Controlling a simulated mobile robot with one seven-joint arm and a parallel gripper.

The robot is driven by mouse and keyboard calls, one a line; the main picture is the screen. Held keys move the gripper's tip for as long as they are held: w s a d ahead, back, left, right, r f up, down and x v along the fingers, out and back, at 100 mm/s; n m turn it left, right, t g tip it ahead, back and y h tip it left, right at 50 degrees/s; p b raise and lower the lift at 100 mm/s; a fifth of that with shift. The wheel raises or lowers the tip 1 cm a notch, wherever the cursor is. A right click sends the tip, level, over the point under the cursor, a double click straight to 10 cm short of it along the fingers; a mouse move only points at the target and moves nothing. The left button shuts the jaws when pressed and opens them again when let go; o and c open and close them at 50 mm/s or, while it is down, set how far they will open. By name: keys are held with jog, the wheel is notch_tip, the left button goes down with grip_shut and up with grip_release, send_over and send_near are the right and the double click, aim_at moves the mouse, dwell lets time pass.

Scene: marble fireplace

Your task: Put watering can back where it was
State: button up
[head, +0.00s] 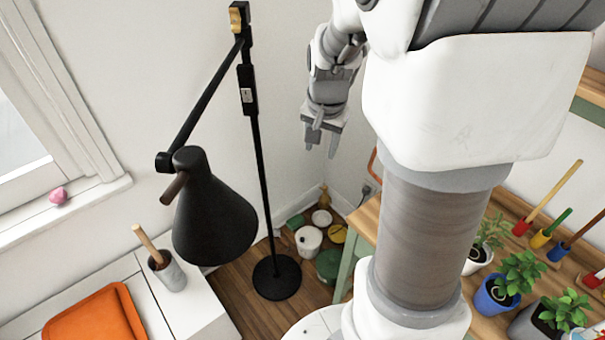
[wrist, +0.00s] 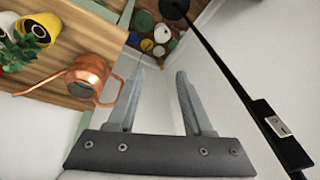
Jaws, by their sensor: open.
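The copper watering can (wrist: 88,76) stands on the wooden table (wrist: 60,95) in the wrist view, near the table's edge. Its handle is on the right side, towards my gripper, and its long spout points left. In the head view only a thin orange-copper curve (head: 372,165), likely its handle, shows beside my arm; the rest is hidden behind the arm. My gripper (wrist: 160,85) is open and empty, with its fingers to the right of the can and apart from it. In the head view my gripper (head: 322,140) hangs in the air near the wall corner.
A black floor lamp (head: 262,170) stands left of my gripper. Several pots and tins, including a white bucket (head: 308,240), sit on the floor in the corner. Potted plants (head: 505,280) and brushes stand on the table at right. An orange cushion (head: 98,318) lies on the white bench.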

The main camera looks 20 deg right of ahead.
jog(key=s+a+r+n+t, duration=0.1)
jog(key=s+a+r+n, duration=0.3)
jog(key=s, duration=0.4)
jog(key=s+a+r+n+t+y, duration=0.1)
jog(key=s+a+r+n+t, duration=0.1)
jog(key=s+a+r+n, duration=0.3)
jog(key=s+a+r, duration=0.2)
jog(key=s, duration=0.1)
jog(key=shift+s+a, duration=0.2)
jog(key=shift+s, duration=0.1)
dwell(0.5)
